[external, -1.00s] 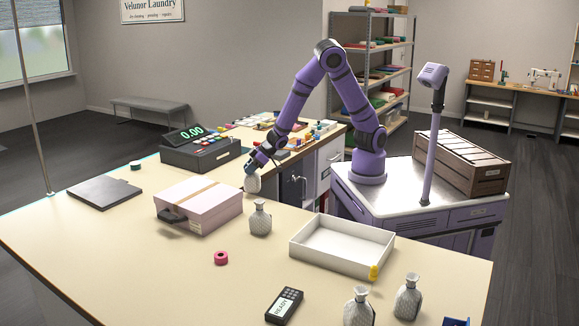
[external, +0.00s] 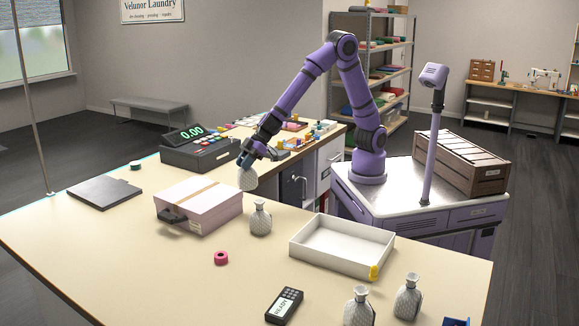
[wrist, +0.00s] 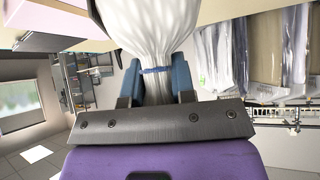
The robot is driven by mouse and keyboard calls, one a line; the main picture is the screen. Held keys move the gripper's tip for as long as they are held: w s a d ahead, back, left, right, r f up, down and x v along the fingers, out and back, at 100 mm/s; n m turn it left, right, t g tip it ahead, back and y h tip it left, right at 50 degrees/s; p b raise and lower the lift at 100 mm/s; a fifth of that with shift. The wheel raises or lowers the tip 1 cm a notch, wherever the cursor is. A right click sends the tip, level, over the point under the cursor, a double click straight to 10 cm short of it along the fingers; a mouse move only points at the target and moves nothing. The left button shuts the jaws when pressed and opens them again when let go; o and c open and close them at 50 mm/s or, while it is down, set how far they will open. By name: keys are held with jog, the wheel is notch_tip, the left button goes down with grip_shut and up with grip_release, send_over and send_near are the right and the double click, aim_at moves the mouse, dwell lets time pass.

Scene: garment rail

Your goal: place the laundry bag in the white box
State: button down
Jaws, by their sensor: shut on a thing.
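My gripper (external: 246,158) is shut on the neck of a pale, patterned laundry bag (external: 247,180). The bag hangs behind the pink box, seemingly just above the counter. In the wrist view the bag (wrist: 150,32) is white and gathered, with a blue tie between my gripper's fingers (wrist: 155,88). The empty white box (external: 342,262) is open-topped and sits on the counter to the right. Three similar bags stand on the counter: one (external: 260,218) between the pink box and the white box, and two (external: 359,307) (external: 407,297) at the front right.
A closed pink box (external: 199,206) stands left of the held bag. A cash register (external: 200,150) stands behind.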

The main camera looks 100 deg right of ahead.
jog(key=s+a+r+n+g+y, duration=0.1)
jog(key=s+a+n+y, duration=0.15)
jog(key=a, duration=0.35)
jog(key=s+a+r+n+g+y, duration=0.1)
jog(key=s+a+r+n, duration=0.15)
jog(key=a, duration=0.45)
jog(key=s+a+f+n+g+y, duration=0.1)
jog(key=s+a+f+n+g, duration=0.3)
jog(key=s+a, duration=0.7)
jog(key=s+a+f+n+g+y, duration=0.1)
jog(key=s+a+n+g, duration=0.3)
jog(key=s+a+n, duration=0.6)
jog(key=s+f+m, duration=0.3)
jog(key=f, duration=0.7)
jog(key=shift+d+f+g+h, duration=0.2)
jog(key=shift+d+g+h, duration=0.1)
jog(key=shift+d+h, duration=0.1)
jog(key=shift+f, duration=0.1)
jog(key=c, duration=1)
grip_release()
jog(key=shift+o, duration=0.2)
